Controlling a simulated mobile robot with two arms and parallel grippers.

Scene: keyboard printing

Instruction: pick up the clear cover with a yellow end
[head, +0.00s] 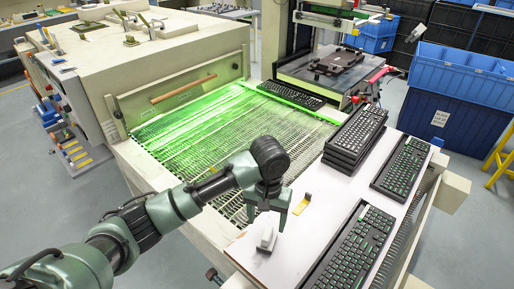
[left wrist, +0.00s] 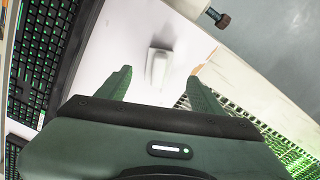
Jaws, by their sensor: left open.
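A small whitish, partly clear piece (head: 267,238) lies on the white tabletop near its front left edge. In the left wrist view the whitish piece (left wrist: 158,67) shows between and beyond my fingertips; I cannot make out a yellow end on it. A small yellow piece with a dark end (head: 301,206) lies farther back on the tabletop. My left gripper (head: 268,212) points down, open and empty, just above and behind the whitish piece. Its two green fingers (left wrist: 159,78) stand apart in the left wrist view. My right gripper is not in view.
The white tabletop (head: 300,236) has keyboards along its right side, one at the front (head: 352,248), and a stack (head: 355,138) at the back. A green-lit mesh conveyor (head: 205,125) adjoins on the left. Blue crates (head: 458,95) stand beyond.

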